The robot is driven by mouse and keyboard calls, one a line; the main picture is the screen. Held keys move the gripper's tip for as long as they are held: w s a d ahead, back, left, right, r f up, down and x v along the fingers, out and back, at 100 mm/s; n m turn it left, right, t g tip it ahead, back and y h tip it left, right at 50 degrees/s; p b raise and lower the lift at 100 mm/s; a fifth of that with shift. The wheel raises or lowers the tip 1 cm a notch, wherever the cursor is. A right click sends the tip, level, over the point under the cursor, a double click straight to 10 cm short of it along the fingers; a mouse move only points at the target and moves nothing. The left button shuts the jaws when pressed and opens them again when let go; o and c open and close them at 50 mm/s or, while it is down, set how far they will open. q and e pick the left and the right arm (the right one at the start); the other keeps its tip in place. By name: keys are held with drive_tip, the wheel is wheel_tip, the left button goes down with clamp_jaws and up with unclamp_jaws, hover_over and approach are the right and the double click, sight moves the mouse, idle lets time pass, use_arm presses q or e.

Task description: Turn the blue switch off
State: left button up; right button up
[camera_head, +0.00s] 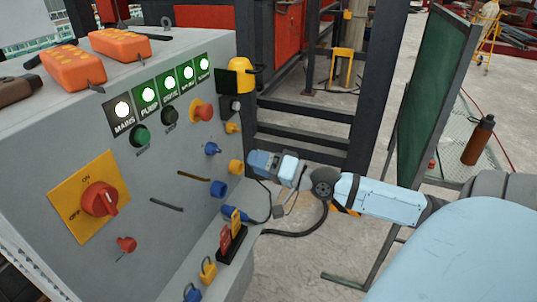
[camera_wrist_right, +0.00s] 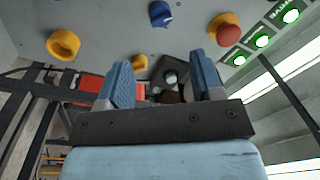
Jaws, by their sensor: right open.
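The blue switch (camera_head: 211,149) is a small rotary knob on the grey control panel (camera_head: 150,190), below the red emergency button. It also shows at the top of the right wrist view (camera_wrist_right: 160,14), beyond and above the fingertips. My right gripper (camera_head: 262,160) is just right of the panel's edge, apart from the switch. In the right wrist view its two blue fingers (camera_wrist_right: 163,75) are spread with nothing held between them. My left gripper is in neither view.
Several green lights (camera_head: 169,84) glow above. A red on/off rotary switch (camera_head: 100,199) is left. Dark steel posts (camera_head: 375,85) stand behind my gripper.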

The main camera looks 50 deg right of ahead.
drive_tip(key=shift+v, duration=1.15)
